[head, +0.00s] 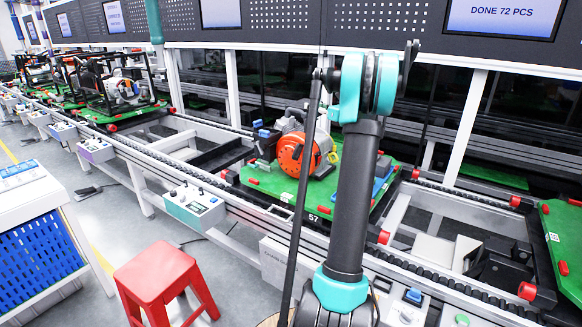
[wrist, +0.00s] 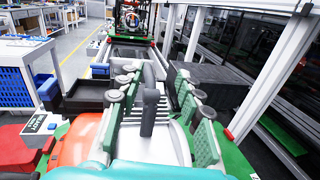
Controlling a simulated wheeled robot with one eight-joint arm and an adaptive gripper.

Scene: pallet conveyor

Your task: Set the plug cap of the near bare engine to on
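The near bare engine (head: 322,140) stands on a green pallet marked 57 (head: 272,188) on the conveyor, with a round orange cover (head: 291,155) facing the aisle. In the wrist view its pale grey body (wrist: 138,148) fills the lower middle, beside the orange cover (wrist: 82,140). My gripper (wrist: 153,100) is open, its two green-padded fingers on either side of an upright dark grey part, which may be the plug cap (wrist: 150,112). I cannot tell whether either finger touches it, or its on/off state. In the head view my arm hides part of the engine's right side.
Framed engines (head: 122,88) stand on green pallets farther left. A control box (head: 193,205) is on the conveyor's front rail. A red stool (head: 160,275) and a white bench with a blue crate (head: 38,258) stand in the aisle. Upright posts and screens line the back.

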